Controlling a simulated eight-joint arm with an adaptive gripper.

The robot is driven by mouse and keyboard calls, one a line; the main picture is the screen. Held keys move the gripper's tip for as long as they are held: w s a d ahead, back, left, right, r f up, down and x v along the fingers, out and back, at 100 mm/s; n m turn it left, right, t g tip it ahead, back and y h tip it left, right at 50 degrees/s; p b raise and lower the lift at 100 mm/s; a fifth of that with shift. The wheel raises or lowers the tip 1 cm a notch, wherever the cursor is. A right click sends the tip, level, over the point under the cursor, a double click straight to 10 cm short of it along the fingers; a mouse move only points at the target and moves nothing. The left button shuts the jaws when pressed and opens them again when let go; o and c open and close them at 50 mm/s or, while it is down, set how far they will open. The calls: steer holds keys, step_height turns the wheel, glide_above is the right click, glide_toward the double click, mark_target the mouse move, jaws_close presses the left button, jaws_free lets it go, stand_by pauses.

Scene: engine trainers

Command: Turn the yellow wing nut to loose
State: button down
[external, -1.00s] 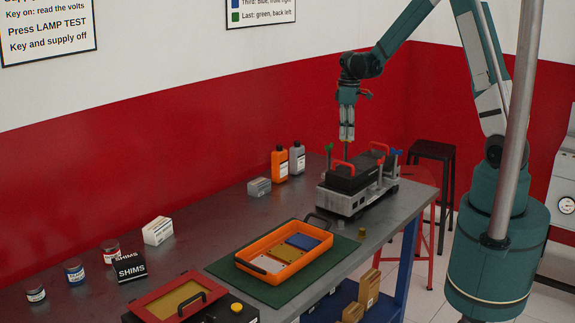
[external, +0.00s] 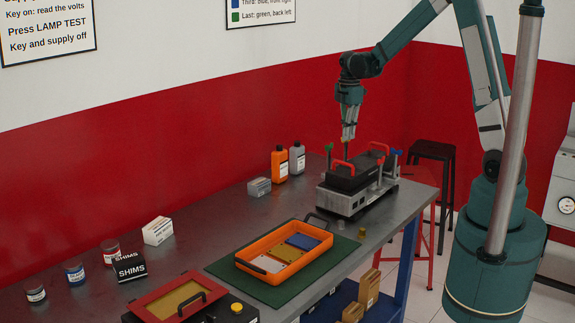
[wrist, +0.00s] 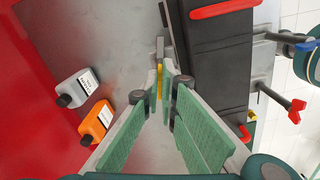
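The yellow wing nut (wrist: 160,82) shows as a thin upright strip between my fingertips in the wrist view. My gripper (external: 348,139) points down over the back left of the engine trainer (external: 345,203); its fingers (wrist: 163,78) are drawn together on the yellow wing nut, with a wing pinched between the tips. In the external view the fingers mostly hide the nut. The trainer has a black cover (external: 350,182) with red handles. A green wing nut (external: 329,149) stands at its left, a blue one (external: 397,153) at its right. A red wing nut (wrist: 297,108) shows in the wrist view.
An orange bottle (external: 279,163) and a grey bottle (external: 297,159) stand behind the trainer, with a small grey box (external: 259,187) nearby. An orange tray (external: 270,274) lies on a green mat (external: 339,252) in front. The bench between mat and wall is mostly clear.

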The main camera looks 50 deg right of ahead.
steer(key=shift+n, duration=0.8)
steer(key=c, duration=2.7)
jaws_free()
steer(key=shift+r, duration=0.15)
steer(key=shift+r, duration=5.9)
